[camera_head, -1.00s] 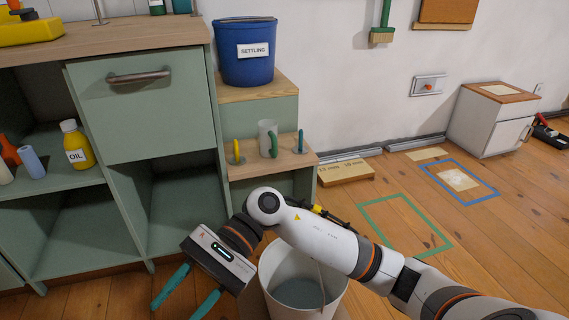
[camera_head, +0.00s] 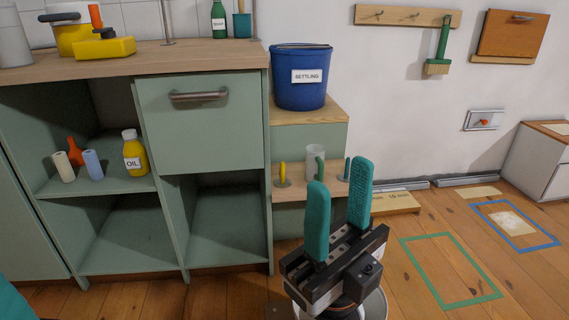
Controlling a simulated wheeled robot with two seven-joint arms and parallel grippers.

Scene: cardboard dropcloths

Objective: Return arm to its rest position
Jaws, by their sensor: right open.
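My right gripper (camera_head: 340,175) is at the lower middle of the head view. Its two teal fingers point up and stand apart, with nothing between them. It is in front of the small wooden step with the cup, and partly hides that cup. A teal piece in the bottom left corner looks like a fingertip of my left gripper (camera_head: 9,303); the rest is out of frame.
A blue bucket (camera_head: 300,85) sits on the upper step.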

